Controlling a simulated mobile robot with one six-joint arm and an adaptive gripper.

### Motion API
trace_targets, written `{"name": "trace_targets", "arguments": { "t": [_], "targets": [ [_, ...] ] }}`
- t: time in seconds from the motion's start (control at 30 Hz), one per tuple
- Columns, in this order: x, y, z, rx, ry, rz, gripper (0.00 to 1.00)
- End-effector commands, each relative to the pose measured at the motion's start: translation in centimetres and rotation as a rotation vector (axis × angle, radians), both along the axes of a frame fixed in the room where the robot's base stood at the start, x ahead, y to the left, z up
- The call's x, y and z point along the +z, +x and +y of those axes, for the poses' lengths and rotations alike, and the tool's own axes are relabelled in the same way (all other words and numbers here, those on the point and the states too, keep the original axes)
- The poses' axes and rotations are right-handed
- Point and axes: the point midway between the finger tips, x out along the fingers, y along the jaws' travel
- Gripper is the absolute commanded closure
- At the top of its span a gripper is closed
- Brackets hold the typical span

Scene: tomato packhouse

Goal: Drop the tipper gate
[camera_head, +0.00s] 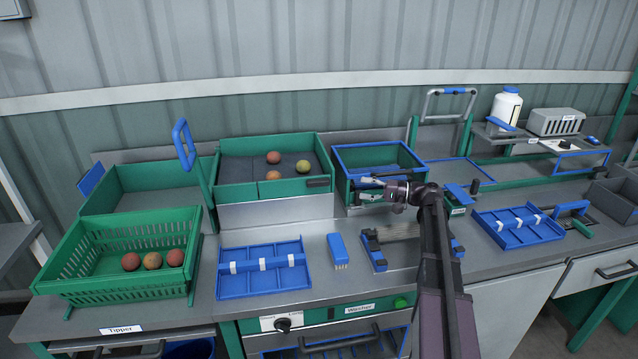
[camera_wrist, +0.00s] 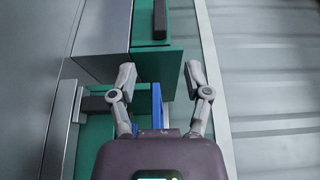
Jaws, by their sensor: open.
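The tipper label (camera_head: 120,329) is on the bench front at the left, below a slotted green crate (camera_head: 75,287) holding three red-orange tomatoes. Behind the crate is an empty green tray (camera_head: 150,205). A blue loop handle (camera_head: 184,145) stands raised on a green post between this tray and the tomato bin. I cannot tell for sure which part is the gate. My gripper (camera_head: 367,189) is open and empty, in front of the blue-rimmed green bin (camera_head: 345,160), well right of the tipper. In the wrist view my gripper (camera_wrist: 160,72) shows spread fingers above green panels with dark handles.
A green bin (camera_head: 226,190) with three tomatoes lies between the tipper and my gripper. A blue divided tray (camera_head: 235,287) and a blue brush (camera_head: 337,248) are on the bench. A second blue tray (camera_head: 520,238) and a white bottle (camera_head: 505,108) are at right.

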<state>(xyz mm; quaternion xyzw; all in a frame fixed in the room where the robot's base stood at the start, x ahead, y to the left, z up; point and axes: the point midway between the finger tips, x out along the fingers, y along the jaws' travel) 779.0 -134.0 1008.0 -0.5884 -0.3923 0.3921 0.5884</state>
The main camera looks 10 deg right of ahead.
Motion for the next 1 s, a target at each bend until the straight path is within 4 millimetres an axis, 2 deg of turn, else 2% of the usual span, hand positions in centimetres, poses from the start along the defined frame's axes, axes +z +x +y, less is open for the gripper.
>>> {"name": "trace_targets", "arguments": {
  "t": [0.27, 0.47, 0.67, 1.0],
  "targets": [
    [0.0, 0.1, 0.2, 0.001, 0.0, 0.0, 0.37],
    [0.0, 0.5, 1.2, 0.001, 0.0, 0.0, 0.37],
    [0.0, 1.3, 3.3, 0.003, 0.0, 0.0, 0.37],
    [0.0, 3.3, 8.1, 0.002, 0.0, 0.0, 0.37]
  ]
}}
